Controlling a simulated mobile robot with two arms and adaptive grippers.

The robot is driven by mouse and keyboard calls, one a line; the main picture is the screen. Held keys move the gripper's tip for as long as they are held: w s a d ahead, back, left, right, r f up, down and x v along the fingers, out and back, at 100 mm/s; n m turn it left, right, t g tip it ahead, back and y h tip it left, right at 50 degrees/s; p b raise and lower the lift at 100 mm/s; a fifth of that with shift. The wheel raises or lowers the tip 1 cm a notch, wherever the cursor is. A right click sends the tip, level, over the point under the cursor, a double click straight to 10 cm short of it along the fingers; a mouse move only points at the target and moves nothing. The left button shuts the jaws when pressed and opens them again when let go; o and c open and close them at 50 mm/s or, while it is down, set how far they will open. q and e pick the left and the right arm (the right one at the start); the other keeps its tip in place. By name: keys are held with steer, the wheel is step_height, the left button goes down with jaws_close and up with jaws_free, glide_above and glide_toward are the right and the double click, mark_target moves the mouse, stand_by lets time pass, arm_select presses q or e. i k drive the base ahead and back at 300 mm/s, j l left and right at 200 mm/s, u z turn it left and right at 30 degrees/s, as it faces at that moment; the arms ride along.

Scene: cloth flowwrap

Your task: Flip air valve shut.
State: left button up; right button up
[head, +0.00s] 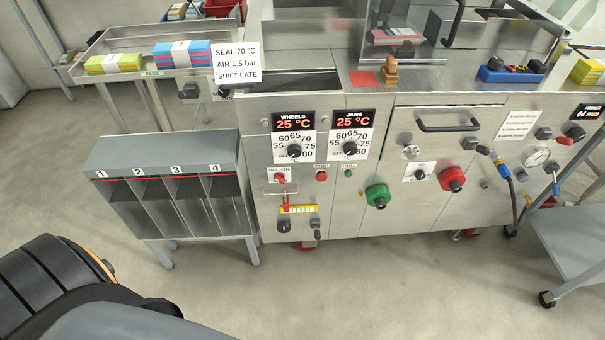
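The right part of the steel machine front (430,205) carries the air fittings. A round white pressure gauge (537,156) sits there. Left of it a small blue lever (500,168) sits on a brass fitting, with a dark hose (514,200) running down from it. Right of the gauge is another small fitting with a blue end (555,187). I cannot tell for sure which of these is the air valve, or whether it is open. Neither gripper shows; only dark parts of my own body are at the lower left.
Two dials under red 25 °C displays (293,122) are at the middle. Green (378,195) and red (452,179) knobs stick out below. A grey cart (575,240) stands at the right, a numbered rack (170,160) at the left. The floor in front is clear.

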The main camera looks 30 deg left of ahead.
mark_target(555, 187)
steer(key=i+l, duration=0.3)
steer(key=i+l+u, duration=0.1)
steer(key=i+l, duration=0.15)
steer(key=l, duration=0.2)
steer(key=i+l+u, duration=0.1)
steer(key=i+l, duration=0.45)
steer(key=l, duration=0.3)
steer(key=i+l+u, duration=0.1)
steer(key=i+l, duration=0.15)
steer(key=l, duration=0.15)
